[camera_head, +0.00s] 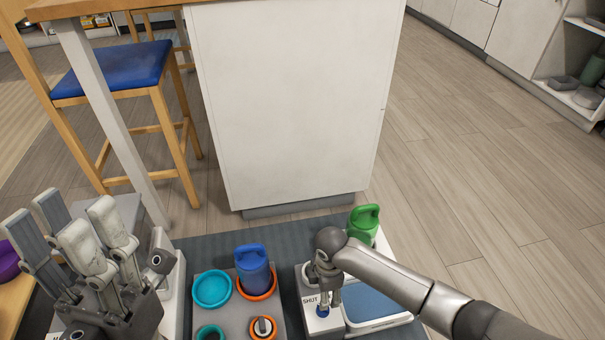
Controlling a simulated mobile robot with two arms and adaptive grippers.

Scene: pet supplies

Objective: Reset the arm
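My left gripper (62,215) is at the lower left, with its grey fingers pointing up. The fingers stand apart with gaps between them, and nothing shows between them.
A grey block (236,318) holds a blue handled bottle (252,268) in an orange ring, and a teal ring (212,289). A green handled bottle (363,223) stands behind my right arm. A white cabinet (290,95) is ahead, with a blue-seated stool (115,68) left. Floor at right is clear.

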